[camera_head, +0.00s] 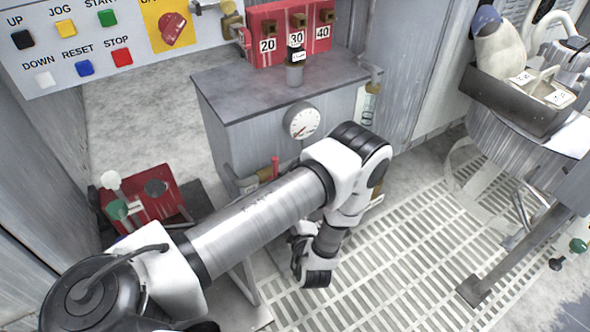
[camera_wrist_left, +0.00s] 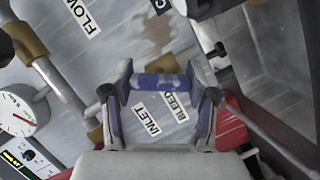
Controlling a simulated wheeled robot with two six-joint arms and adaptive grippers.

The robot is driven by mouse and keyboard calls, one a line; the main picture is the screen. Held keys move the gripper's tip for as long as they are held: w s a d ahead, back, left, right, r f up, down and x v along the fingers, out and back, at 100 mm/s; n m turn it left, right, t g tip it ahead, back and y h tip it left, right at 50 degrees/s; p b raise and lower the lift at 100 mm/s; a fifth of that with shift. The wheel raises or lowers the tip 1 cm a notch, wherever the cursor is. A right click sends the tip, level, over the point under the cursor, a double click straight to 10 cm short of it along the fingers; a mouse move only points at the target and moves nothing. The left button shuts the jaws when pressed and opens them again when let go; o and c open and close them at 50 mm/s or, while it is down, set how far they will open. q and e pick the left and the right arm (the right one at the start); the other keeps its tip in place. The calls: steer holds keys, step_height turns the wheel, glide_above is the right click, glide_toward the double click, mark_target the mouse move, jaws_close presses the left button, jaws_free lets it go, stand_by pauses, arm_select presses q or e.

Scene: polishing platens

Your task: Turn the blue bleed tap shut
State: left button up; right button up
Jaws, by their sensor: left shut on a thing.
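In the left wrist view the blue bleed tap (camera_wrist_left: 155,84) shows as a scuffed blue bar lying across the picture, in front of a grey panel. The panel's BLEED label (camera_wrist_left: 175,106) and INLET label (camera_wrist_left: 146,120) show just below the bar. My left gripper (camera_wrist_left: 157,92) is shut on the blue bar, with one finger at each end. In the head view my left arm reaches over the floor grating towards the grey cabinet (camera_head: 245,138). The tap and the fingertips are hidden there behind my arm. My right gripper is in neither view.
A round gauge (camera_head: 302,122) is on the cabinet's front. A red block marked 20, 30 and 40 (camera_head: 262,20) stands behind its top. A red box with levers (camera_head: 178,214) is on the left. A dark tray (camera_head: 510,101) stands right; open floor grating (camera_head: 420,245) lies between.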

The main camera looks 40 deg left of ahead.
arm_select(q)
steer(key=m+p, duration=0.1)
steer(key=p, duration=0.1)
steer(key=m+g+p, duration=0.1)
steer(key=p, duration=0.1)
steer(key=shift+r+g, duration=0.3)
steer(key=shift+f+m+g+p, duration=0.1)
steer(key=shift+m+g+p, duration=0.2)
steer(key=shift+m+p, duration=0.45)
steer(key=shift+f+m+g+p, duration=0.1)
steer(key=shift+m+g+p, duration=0.5)
steer(key=shift+m, duration=0.45)
steer(key=shift+f+m+g+y, duration=0.1)
steer(key=shift+m+g+y, duration=0.3)
steer(key=shift+m+g, duration=0.7)
steer(key=o, duration=1.2)
steer(key=shift+c, duration=0.2)
steer(key=shift+d, duration=0.1)
